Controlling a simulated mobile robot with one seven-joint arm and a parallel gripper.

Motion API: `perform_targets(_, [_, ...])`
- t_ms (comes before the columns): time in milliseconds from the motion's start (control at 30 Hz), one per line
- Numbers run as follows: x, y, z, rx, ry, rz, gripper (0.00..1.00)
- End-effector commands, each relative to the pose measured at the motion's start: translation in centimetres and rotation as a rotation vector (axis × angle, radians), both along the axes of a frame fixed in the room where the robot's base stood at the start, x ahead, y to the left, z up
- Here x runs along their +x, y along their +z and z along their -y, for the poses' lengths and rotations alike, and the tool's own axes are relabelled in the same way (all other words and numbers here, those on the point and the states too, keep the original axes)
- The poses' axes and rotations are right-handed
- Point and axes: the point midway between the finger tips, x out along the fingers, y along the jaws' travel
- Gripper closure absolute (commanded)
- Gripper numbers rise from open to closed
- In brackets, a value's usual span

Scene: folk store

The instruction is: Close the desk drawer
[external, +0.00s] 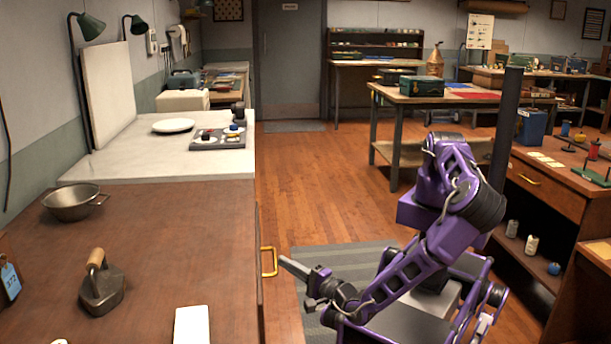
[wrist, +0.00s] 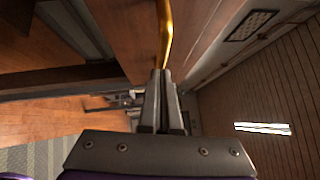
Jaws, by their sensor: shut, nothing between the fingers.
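The brown wooden desk (external: 150,240) fills the left foreground of the external view. A brass handle (external: 268,262) sticks out from its right side, on a drawer front (external: 259,285) seen nearly edge-on. The front seems to stand slightly out from the desk; how far is hard to tell. My gripper (external: 284,261) is shut and empty, its fingertips just right of the handle. In the wrist view the handle (wrist: 165,35) rises straight ahead of my closed fingertips (wrist: 160,74), against brown wood. I cannot tell whether they touch.
On the desk are a metal bowl (external: 74,202), an iron (external: 101,287) and a white block (external: 191,325). A white counter (external: 130,165) adjoins it behind. A grey striped mat (external: 340,260) lies on the floor. Another desk with a handled drawer (external: 545,187) stands right.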

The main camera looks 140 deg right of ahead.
Motion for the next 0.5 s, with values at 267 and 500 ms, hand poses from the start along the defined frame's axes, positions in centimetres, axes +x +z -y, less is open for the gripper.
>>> perform_targets(267, [1.5,0.0,1.4,0.000,0.001,0.001,1.00])
perform_targets(500, [1.8,0.1,1.7,-0.001,0.004,0.000,1.00])
